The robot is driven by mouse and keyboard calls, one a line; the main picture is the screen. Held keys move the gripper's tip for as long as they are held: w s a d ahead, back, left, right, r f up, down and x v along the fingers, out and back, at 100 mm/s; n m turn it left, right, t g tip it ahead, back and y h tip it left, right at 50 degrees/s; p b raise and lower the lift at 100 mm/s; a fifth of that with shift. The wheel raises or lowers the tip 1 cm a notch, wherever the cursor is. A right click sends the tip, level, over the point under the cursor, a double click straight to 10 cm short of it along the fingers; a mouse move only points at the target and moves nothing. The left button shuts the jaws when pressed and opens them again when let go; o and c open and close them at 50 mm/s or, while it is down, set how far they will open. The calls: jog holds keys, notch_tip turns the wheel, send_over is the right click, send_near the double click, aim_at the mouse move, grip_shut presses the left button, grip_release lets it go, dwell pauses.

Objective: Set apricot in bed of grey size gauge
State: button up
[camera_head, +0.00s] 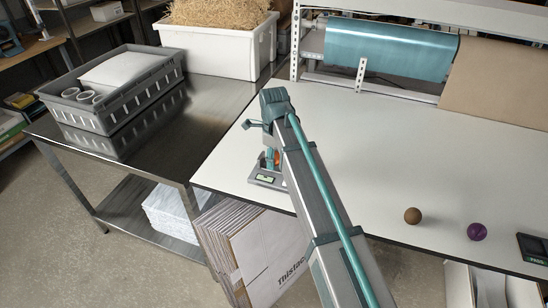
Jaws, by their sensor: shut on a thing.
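The grey size gauge (253,184), with a small lit green display, sits near the front left edge of the white table. My arm covers much of it, so its bed is hidden. The orange apricot (276,157) shows only as a small patch beside my arm, at the gauge. My gripper (269,159) is mostly hidden behind my arm and is shut on the apricot. I cannot tell whether the apricot touches the bed.
A brown ball (412,215), a purple ball (477,231) and a dark gauge reading PASS (533,247) are on the white table (370,150) at right. A grey crate (112,105) and white bin (215,48) stand on the left steel table. The white table's middle is clear.

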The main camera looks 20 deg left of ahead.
jog(key=shift+f, duration=0.7)
dwell(1.5)
jog(key=o, duration=1.3)
jog(key=shift+c, duration=0.2)
jog(key=shift+r, duration=0.15)
jog(key=shift+r+p, duration=2.55)
jog(key=shift+r, duration=1.35)
